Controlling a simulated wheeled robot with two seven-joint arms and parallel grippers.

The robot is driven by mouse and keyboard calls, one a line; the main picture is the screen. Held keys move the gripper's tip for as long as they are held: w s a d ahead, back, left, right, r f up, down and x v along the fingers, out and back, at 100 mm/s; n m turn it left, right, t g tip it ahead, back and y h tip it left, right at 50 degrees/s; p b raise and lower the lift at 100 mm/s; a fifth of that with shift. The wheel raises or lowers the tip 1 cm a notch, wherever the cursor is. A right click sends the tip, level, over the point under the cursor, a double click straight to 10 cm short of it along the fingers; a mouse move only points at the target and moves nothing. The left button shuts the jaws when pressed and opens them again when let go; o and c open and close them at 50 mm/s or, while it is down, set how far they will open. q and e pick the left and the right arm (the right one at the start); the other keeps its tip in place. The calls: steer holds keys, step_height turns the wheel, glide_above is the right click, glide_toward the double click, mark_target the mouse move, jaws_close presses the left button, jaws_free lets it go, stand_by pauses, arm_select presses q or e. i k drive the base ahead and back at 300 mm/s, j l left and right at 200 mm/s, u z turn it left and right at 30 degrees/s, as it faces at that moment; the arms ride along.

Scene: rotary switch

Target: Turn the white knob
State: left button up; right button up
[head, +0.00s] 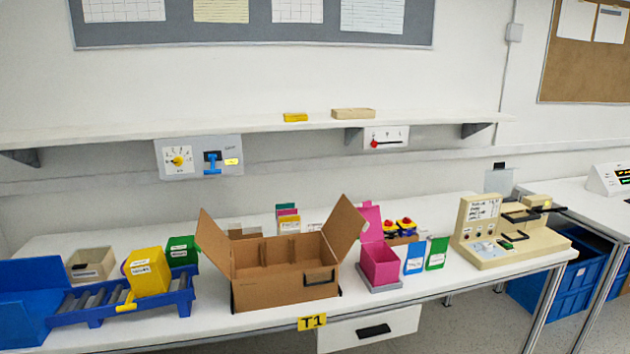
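I cannot clearly make out a white knob. A grey wall panel (199,157) under the shelf has a white dial with a yellow knob (178,160) and a blue handle (212,163). A smaller white panel (386,138) to its right carries a red pointer or lever (386,143). A beige device (508,232) on the right end of the table has small controls on its sloped face, too small to tell apart. Neither of my grippers is in view.
An open cardboard box (283,292) stands mid-table. A blue roller rack (92,303) with a yellow bin (147,271) is at the left. A pink bin (380,264) stands right of the box. The shelf (230,127) overhangs the wall panels.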

mark_target(487, 247)
steer(key=i+l, duration=0.55)
steer(key=l, duration=0.2)
steer(key=i+l, duration=0.5)
steer(key=l, duration=0.25)
steer(key=i+l+z, duration=0.1)
steer(key=i+l, duration=0.45)
steer(key=l, duration=0.2)
steer(key=i+l, duration=0.55)
steer(key=l, duration=0.15)
